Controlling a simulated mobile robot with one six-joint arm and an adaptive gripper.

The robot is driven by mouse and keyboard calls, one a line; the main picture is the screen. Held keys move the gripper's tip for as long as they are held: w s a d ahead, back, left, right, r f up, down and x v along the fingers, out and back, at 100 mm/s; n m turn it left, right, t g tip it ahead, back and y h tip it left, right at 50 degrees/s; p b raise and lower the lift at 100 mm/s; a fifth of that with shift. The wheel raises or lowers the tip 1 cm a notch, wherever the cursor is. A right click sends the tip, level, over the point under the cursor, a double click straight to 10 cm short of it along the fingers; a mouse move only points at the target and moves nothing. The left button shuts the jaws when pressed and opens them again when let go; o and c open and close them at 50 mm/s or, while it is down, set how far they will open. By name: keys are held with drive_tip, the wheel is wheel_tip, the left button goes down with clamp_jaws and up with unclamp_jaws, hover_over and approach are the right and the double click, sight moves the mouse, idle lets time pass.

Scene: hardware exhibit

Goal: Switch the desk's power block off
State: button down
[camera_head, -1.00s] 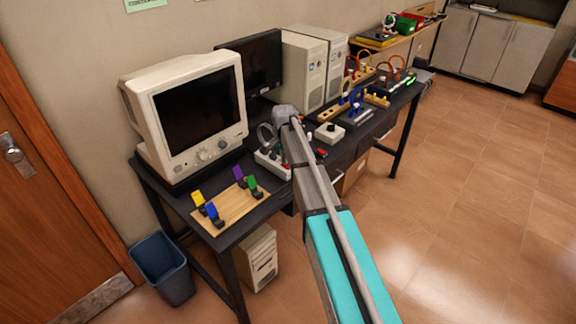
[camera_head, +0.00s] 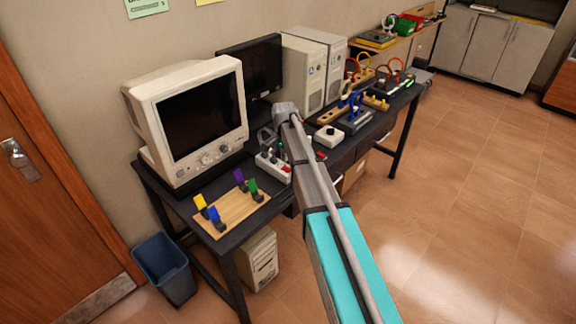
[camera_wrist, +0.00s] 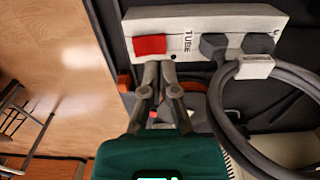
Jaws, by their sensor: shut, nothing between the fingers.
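The power block (camera_wrist: 200,20) is a long white strip across the top of the wrist view, marked TUBE. A red switch (camera_wrist: 149,45) is at its left end, with dark grey plugs (camera_wrist: 258,43) to the right. My gripper (camera_wrist: 158,68) is shut and empty. Its fingertips are just below the red switch in that view, at the strip's near edge; I cannot tell if they touch. In the head view the block (camera_head: 268,169) lies on the dark desk (camera_head: 185,197), right of the old monitor. My arm partly hides that area, and the fingertips are not clear there.
A thick grey cable (camera_wrist: 231,100) loops close to the right of my fingers. A wooden board (camera_head: 232,213) with coloured clips lies at the desk's near end. A white box with a black knob (camera_head: 329,136) and two computer towers (camera_head: 303,75) stand farther along. Floor to the right is clear.

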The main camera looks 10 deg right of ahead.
sight(285, 169)
drive_tip(key=shift+r+p, duration=1.65)
drive_tip(key=shift+r, duration=0.25)
drive_tip(key=shift+s, duration=0.1)
drive_tip(key=shift+s, duration=0.3)
drive_tip(key=s+n, duration=1)
drive_tip(key=s, duration=1.8)
drive_tip(key=shift+s+d+n, duration=0.25)
drive_tip(key=shift+n, duration=0.15)
